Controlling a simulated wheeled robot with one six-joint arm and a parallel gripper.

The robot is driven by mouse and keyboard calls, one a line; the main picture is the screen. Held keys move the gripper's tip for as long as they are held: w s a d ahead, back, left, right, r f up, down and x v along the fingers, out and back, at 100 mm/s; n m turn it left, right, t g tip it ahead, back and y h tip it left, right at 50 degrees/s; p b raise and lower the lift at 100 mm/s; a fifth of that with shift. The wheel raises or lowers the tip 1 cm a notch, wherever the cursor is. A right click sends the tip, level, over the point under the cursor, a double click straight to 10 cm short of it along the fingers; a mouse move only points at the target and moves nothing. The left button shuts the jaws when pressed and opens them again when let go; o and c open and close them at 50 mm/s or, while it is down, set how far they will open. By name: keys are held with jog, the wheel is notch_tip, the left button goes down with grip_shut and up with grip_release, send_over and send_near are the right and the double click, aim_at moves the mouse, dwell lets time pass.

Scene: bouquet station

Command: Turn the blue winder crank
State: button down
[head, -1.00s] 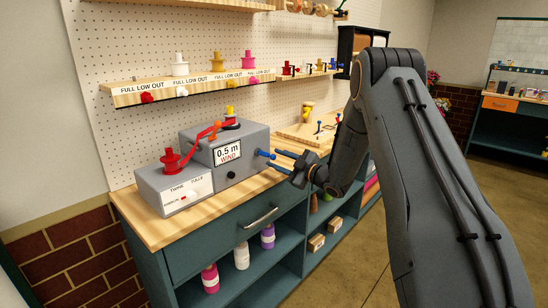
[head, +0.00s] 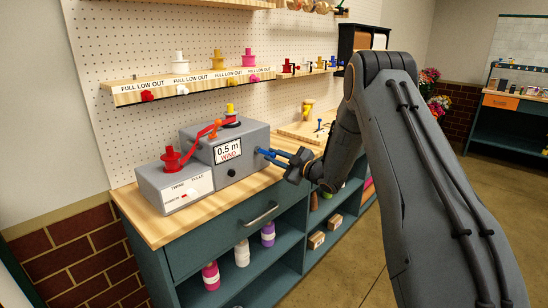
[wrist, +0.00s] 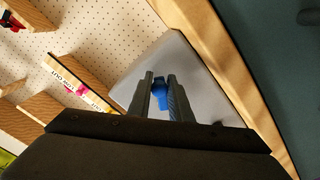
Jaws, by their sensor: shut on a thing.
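The grey winder box (head: 218,152) stands on the wooden bench top, with a "0.5 m WIND" display (head: 228,151) on its front. The blue crank (head: 263,152) sticks out from the box's right side. My gripper (head: 277,156) is at the crank, its fingers pointing left toward the box. In the wrist view, the blue crank (wrist: 160,92) sits between the two fingers of my gripper (wrist: 160,86), which are shut on it. The grey side of the box (wrist: 200,85) lies behind it. The crank's shaft is partly hidden by the fingers.
A red spool (head: 171,160) and an orange-red lever (head: 206,132) are on the station's left part. A shelf (head: 190,88) with spools hangs above. A wooden board with pegs (head: 305,130) lies behind my gripper. The bench's front edge runs below.

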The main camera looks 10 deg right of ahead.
jog(key=m, duration=0.1)
jog(key=f+m, duration=0.1)
jog(key=m, duration=0.1)
jog(key=a+m+b, duration=0.1)
jog(key=shift+s+a+f+m, duration=0.1)
jog(key=shift+s+f+m, duration=0.1)
jog(key=shift+s+m, duration=0.2)
jog(key=m, duration=0.1)
jog(key=a+m, duration=0.1)
jog(key=m, duration=0.1)
jog(key=s+m, duration=0.1)
jog(key=shift+a+f+m, duration=0.25)
jog(key=shift+f+m, duration=0.05)
jog(key=shift+f, duration=0.05)
jog(key=m, duration=0.1)
jog(key=s+a+m, duration=0.1)
jog(key=m, duration=0.1)
jog(key=shift+a+m, duration=0.1)
jog(key=shift+m, duration=0.2)
jog(key=shift+s+a+r+m+p, duration=0.15)
jog(key=shift+s+a+m+p, duration=0.1)
jog(key=shift+m, duration=0.5)
jog(key=shift+s+a+r+m+p, duration=0.1)
jog(key=shift+a+m+p, duration=0.15)
jog(key=shift+m, duration=0.55)
jog(key=shift+s+a+r+m+p, duration=0.15)
jog(key=shift+s+a+m+p, duration=0.1)
jog(key=shift+m, duration=0.5)
